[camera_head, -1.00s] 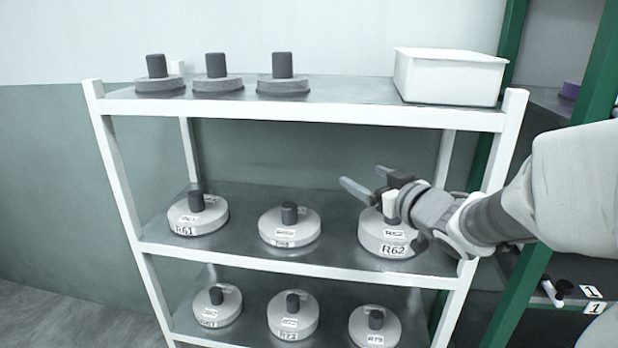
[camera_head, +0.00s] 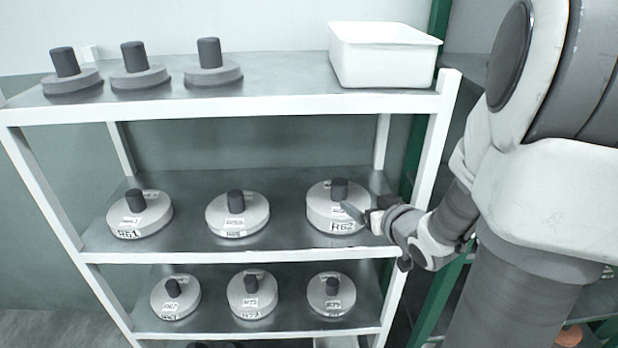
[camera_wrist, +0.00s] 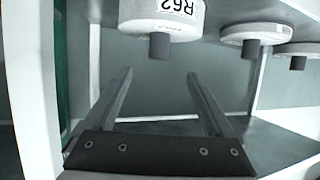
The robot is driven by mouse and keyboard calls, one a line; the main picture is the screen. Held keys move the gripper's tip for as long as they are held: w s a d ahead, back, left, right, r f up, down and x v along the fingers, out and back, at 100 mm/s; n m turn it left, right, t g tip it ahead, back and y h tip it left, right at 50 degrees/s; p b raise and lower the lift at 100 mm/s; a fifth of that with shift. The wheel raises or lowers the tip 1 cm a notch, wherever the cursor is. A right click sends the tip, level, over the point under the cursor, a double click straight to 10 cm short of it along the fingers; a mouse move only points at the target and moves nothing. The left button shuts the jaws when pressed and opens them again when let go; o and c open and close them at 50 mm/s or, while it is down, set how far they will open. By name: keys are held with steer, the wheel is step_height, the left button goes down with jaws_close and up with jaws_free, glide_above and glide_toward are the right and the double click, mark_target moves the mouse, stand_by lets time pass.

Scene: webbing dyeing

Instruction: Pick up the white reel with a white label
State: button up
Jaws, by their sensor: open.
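Several white reels with dark central knobs and white labels lie flat on the middle and lower shelves; I cannot tell which one the task means. The nearest to my gripper is the R62 reel (camera_head: 322,209), at the right of the middle shelf. My gripper (camera_head: 352,212) is open and empty at that reel's right front edge, partly covering it. In the wrist view the R62 reel (camera_wrist: 185,22) appears upside down beyond the open fingers (camera_wrist: 160,75), not between them. The R61 reel (camera_head: 155,216) and a middle reel (camera_head: 250,212) stand to its left.
The white shelf rack (camera_head: 250,254) has a right post (camera_head: 443,115) close to my arm. Three grey reels (camera_head: 213,77) and a white bin (camera_head: 385,60) stand on the top shelf. More labelled reels (camera_head: 252,303) lie below. Bare shelf separates the middle-shelf reels.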

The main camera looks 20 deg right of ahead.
mark_target(343, 191)
steer(key=x, duration=1)
steer(key=b+x, duration=0.1)
steer(key=x, duration=0.4)
steer(key=shift+f, duration=0.5)
jaws_close()
steer(key=shift+w+r, duration=0.1)
steer(key=shift+r, duration=0.05)
